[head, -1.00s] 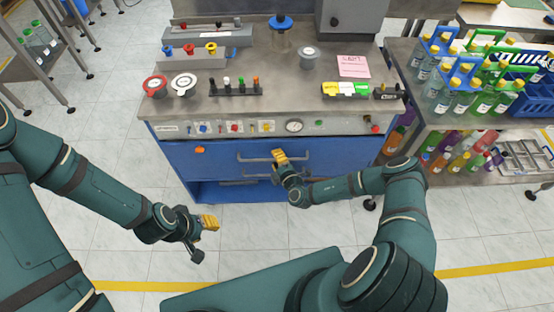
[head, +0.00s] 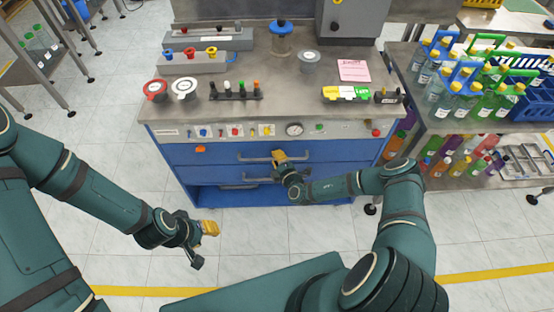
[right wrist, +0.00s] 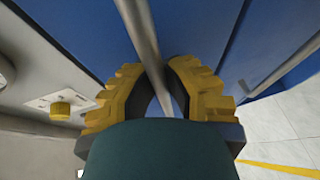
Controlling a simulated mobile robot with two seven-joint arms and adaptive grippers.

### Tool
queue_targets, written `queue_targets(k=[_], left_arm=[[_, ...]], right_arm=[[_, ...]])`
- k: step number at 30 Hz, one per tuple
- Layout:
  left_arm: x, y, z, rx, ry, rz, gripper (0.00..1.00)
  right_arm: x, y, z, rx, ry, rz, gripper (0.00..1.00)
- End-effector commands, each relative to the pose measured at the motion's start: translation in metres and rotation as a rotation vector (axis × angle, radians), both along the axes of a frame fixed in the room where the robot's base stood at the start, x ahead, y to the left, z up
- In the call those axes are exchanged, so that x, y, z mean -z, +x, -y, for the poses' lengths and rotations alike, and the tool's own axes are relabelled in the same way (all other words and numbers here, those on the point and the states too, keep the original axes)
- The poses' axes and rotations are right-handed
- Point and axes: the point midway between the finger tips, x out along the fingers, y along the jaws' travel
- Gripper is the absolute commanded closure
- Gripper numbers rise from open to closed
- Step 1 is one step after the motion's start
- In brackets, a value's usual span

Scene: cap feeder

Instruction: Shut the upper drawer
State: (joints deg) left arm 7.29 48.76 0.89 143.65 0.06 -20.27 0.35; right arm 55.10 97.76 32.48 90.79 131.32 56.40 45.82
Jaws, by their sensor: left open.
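The upper drawer (head: 215,158) is the blue front just under the control panel of the workbench. Its front looks close to level with the blue drawer below it; I cannot tell whether a small gap is left. Its grey bar handle (head: 256,158) also runs between the fingers in the right wrist view (right wrist: 142,35). My right gripper (head: 278,155), with yellow ridged fingertips (right wrist: 157,80), is closed around this handle. My left gripper (head: 205,242) is open and empty over the floor, left of and in front of the bench.
A lower drawer (head: 215,176) with its own handle (head: 236,186) sits below the upper one. The bench top (head: 285,95) carries buttons, jars and racks. A side table with bottles (head: 470,100) stands at the right. The floor before the bench is clear.

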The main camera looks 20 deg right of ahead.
Motion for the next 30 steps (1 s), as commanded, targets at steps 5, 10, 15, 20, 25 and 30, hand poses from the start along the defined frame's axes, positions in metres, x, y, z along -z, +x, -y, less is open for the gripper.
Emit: queue_targets(k=[5, 10, 15, 20, 25, 30], left_arm=[[0.0, 0.0, 0.0, 0.0, 0.0, 0.0, 0.59], [0.0, 0.0, 0.0, 0.0, 0.0, 0.0, 0.59], [0.0, 0.0, 0.0, 0.0, 0.0, 0.0, 0.59], [0.0, 0.0, 0.0, 0.0, 0.0, 0.0, 0.59], [0.0, 0.0, 0.0, 0.0, 0.0, 0.0, 0.59], [0.0, 0.0, 0.0, 0.0, 0.0, 0.0, 0.59]], right_arm=[[-0.001, 0.0, 0.0, 0.0, 0.0, 0.001, 0.59], [0.0, 0.0, 0.0, 0.0, 0.0, 0.0, 0.59], [-0.001, -0.008, 0.002, 0.0, 0.001, -0.001, 0.59], [-0.006, -0.033, 0.005, 0.001, 0.002, -0.003, 0.59], [-0.012, -0.068, 0.01, 0.002, 0.001, -0.002, 0.59], [-0.018, -0.097, 0.012, 0.0, 0.001, -0.002, 0.59]])
